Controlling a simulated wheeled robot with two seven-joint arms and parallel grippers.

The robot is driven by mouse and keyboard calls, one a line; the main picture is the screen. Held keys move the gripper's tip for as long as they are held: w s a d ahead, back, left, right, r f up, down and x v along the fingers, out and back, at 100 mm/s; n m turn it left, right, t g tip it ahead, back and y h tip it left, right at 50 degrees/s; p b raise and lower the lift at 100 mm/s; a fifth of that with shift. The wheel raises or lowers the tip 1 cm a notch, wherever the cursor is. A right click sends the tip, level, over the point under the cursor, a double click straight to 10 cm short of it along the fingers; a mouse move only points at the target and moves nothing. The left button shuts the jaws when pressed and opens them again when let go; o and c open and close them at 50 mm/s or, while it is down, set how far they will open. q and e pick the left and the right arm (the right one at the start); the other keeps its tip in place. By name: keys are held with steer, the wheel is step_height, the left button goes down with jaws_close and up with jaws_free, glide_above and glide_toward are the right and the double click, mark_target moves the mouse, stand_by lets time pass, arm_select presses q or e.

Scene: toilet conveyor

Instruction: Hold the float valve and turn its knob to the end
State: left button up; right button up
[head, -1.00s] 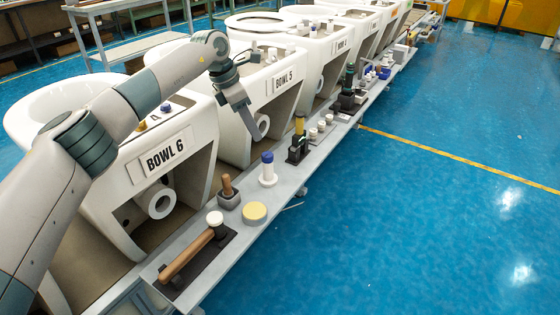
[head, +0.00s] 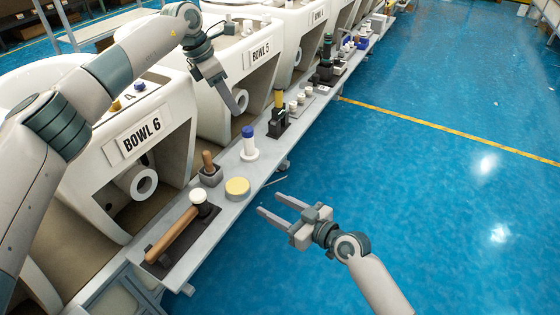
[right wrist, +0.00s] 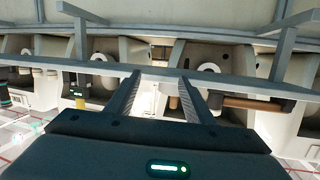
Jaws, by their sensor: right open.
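A white upright cylinder with a blue cap, which I take for the float valve (head: 249,145) with its knob (head: 248,131), stands on the grey ledge in front of the bowls in the head view. My left gripper (head: 240,110) hangs above and behind it, near the bowl labelled BOWL 5, apart from it; its finger gap is not clear. My right gripper (head: 267,203) is open and empty, over the blue floor just right of the ledge, its fingers pointing toward the ledge. In the right wrist view its two fingers (right wrist: 160,82) are spread apart.
The ledge (head: 225,208) also carries a yellow disc (head: 237,188), a brown-handled tool in a grey holder (head: 210,170), a wooden-handled mallet (head: 175,236) and a yellow-topped black device (head: 279,115). BOWL 6 (head: 144,140) stands behind. The blue floor at right is clear.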

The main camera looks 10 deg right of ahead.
steer(key=t, duration=0.2)
glide_toward(249, 146)
steer(key=d, duration=0.2)
steer(key=shift+s+d+r+y, duration=0.1)
steer(key=shift+s+r+y, duration=0.1)
steer(key=shift+s+y, duration=0.2)
steer(key=shift+w, duration=0.1)
steer(key=x, duration=1.7)
steer(key=shift+w, duration=0.2)
steer(key=shift+c, duration=0.6)
jaws_close()
